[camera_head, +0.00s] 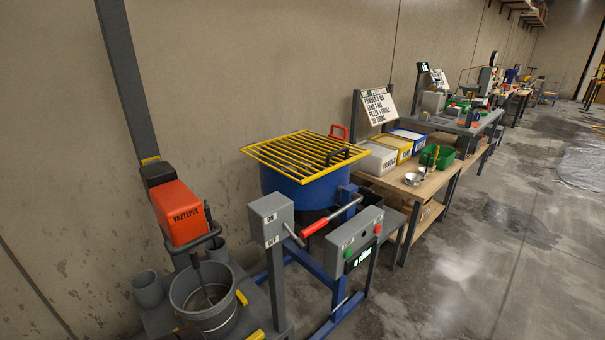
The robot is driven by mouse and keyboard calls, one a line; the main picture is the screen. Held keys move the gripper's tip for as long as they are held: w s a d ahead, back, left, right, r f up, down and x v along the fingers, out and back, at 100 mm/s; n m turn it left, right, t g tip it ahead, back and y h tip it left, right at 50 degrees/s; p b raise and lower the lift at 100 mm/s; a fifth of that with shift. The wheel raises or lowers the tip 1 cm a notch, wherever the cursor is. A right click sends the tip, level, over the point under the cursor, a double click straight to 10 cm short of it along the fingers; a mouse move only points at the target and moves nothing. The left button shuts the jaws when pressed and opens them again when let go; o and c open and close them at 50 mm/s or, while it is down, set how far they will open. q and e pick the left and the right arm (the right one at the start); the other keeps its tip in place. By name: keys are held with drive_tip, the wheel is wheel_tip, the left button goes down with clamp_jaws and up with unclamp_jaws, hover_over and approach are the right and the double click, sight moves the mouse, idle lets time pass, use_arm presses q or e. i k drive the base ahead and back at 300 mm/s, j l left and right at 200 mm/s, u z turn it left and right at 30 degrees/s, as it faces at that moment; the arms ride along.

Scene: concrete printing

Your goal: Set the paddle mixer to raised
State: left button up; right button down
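The paddle mixer (182,212) is an orange motor head with a black top, carried on a tall grey post (128,80) against the wall. A dark handle loops from its right side. Its shaft (202,280) runs down into a grey bucket (181,293), so the mixer stands low with its lower end inside the bucket, where the paddle is hidden.
A blue drum mixer (284,190) with a yellow grate (300,155) stands right of the bucket. A grey control box (352,237) and a red-gripped lever (322,223) are in front of it. Workbenches (425,187) line the wall behind. Open concrete floor (500,270) lies right.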

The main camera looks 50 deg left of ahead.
sight(180, 214)
drive_tip(key=u, duration=2.4)
